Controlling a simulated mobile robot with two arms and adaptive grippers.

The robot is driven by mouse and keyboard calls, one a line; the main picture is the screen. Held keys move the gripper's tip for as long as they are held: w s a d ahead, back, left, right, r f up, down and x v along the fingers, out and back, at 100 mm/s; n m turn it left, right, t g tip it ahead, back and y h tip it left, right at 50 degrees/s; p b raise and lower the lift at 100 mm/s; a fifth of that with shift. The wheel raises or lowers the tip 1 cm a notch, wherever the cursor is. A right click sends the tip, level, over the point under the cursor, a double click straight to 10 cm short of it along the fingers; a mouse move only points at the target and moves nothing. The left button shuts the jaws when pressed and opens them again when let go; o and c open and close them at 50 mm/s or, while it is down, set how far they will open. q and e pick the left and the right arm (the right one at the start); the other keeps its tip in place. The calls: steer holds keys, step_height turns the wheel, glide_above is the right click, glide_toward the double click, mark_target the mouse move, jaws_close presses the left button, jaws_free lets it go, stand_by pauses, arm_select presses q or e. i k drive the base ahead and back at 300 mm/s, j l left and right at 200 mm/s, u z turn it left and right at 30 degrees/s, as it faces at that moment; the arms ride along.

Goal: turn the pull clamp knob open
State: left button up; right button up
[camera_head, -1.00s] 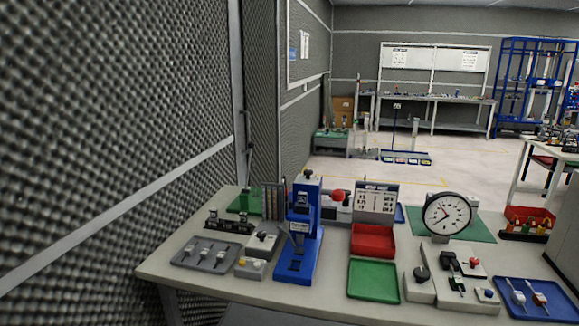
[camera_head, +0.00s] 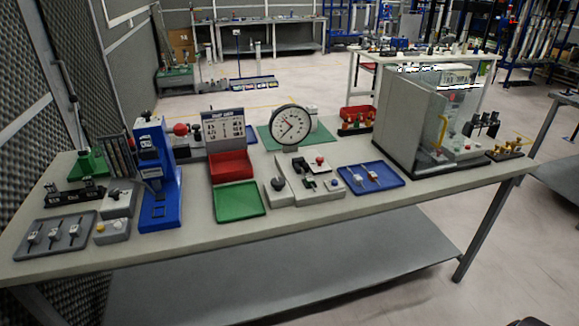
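A round white dial gauge (camera_head: 290,126) stands on the workbench near its middle. In front of it is a light grey fixture (camera_head: 322,184) with a black clamp-like part (camera_head: 302,166) and a red button (camera_head: 320,160). A black round knob (camera_head: 277,184) sits on a small grey block at the fixture's left side. Another black knob (camera_head: 115,192) is on a grey box at the bench's left. No label tells which is the pull clamp knob, and whether it is open is too small to tell. Neither gripper is in view.
The workbench (camera_head: 200,238) also bears a blue press (camera_head: 157,180), a red bin (camera_head: 230,166), a green tray (camera_head: 238,202), a blue tray (camera_head: 388,184) and a clear-walled enclosure (camera_head: 425,120). A lower shelf (camera_head: 290,265) runs underneath. Open floor (camera_head: 510,240) lies to the right.

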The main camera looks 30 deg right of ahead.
mark_target(320, 160)
steer(key=i, duration=0.2)
steer(key=i+j+z, duration=0.1)
steer(key=i+z, duration=0.25)
steer(key=i+j+z, duration=0.3)
steer(key=i+l, duration=0.05)
steer(key=i, duration=0.1)
